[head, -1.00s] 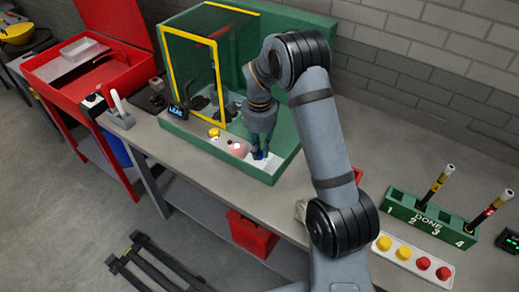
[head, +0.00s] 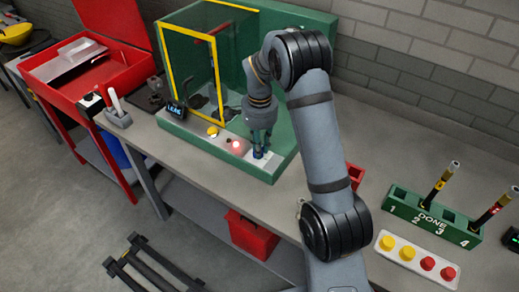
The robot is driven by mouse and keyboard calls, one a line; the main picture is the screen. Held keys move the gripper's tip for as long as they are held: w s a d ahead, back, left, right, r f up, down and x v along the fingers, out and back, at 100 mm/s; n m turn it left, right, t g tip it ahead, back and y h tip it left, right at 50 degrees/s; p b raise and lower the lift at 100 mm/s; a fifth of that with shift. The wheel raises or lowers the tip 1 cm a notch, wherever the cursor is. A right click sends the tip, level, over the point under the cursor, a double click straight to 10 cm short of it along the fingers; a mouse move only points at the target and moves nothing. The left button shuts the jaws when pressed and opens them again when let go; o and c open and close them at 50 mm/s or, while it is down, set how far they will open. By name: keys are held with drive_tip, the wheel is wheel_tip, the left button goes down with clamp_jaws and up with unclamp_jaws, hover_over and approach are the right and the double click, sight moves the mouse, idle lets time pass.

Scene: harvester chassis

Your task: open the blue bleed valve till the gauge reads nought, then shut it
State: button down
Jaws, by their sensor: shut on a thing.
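The blue bleed valve (head: 258,153) sits on the white panel at the front right of the green test rig (head: 285,160). My gripper (head: 259,146) points down over it with its fingers closed around it, and they hide most of it. A small dark display (head: 176,109) at the rig's front left shows blue letters that seem to read LEAK. A red lamp (head: 236,146) glows left of the valve. A yellow button (head: 212,132) is further left. I cannot make out a gauge needle or reading.
A clear yellow-framed guard (head: 190,75) stands on the rig behind the panel. A green rack marked DONE (head: 432,220) holds two rods at the right, behind a white strip of yellow and red caps (head: 415,260). An open red toolbox (head: 70,65) is at the left.

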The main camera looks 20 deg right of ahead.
drive_tip(key=shift+n, duration=0.9)
drive_tip(key=c, duration=1.7)
unclamp_jaws()
drive_tip(key=shift+o, duration=0.6)
drive_tip(key=shift+r, duration=0.1)
wheel_tip(320, 180, up, 12)
